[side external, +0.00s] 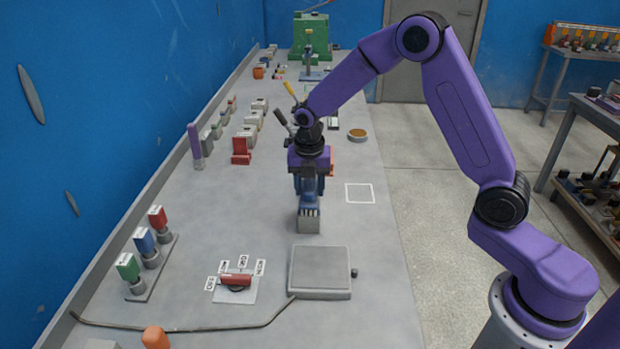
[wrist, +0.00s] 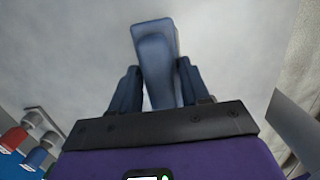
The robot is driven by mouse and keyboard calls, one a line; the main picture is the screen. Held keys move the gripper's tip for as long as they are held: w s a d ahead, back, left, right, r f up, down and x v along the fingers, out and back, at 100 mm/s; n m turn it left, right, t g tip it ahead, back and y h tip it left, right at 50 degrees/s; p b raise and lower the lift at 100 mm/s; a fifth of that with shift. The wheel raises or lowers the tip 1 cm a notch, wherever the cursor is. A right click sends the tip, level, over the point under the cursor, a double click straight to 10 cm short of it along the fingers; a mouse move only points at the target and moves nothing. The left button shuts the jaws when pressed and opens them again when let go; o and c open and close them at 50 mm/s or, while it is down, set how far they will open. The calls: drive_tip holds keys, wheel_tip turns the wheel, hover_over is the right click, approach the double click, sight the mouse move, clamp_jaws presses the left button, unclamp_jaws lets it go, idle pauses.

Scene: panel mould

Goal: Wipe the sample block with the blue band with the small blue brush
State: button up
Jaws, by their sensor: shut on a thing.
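My gripper (side external: 309,188) points down over the grey bench and is shut on the small blue brush (side external: 309,204). In the wrist view the brush (wrist: 154,62) sits between the two dark blue fingers of my gripper (wrist: 158,88). In the side view a small grey block (side external: 309,226) shows directly below the brush. The brush's lower end appears to meet the block, but I cannot tell whether they touch. No blue band can be made out on this block; its upper part is covered by the brush.
A grey plate (side external: 319,268) with a side knob lies in front, beside a red switch (side external: 236,279) with labels. Red, blue and green pieces stand on a rack (side external: 152,270) at left. A white outlined square (side external: 359,193) is empty. Several blocks line the back left.

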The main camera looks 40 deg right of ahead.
drive_tip(key=shift+s+a, duration=0.85)
drive_tip(key=shift+a, duration=0.05)
drive_tip(key=shift+w+d, duration=2.25)
drive_tip(key=shift+d, duration=0.05)
drive_tip(key=shift+r, duration=4.05)
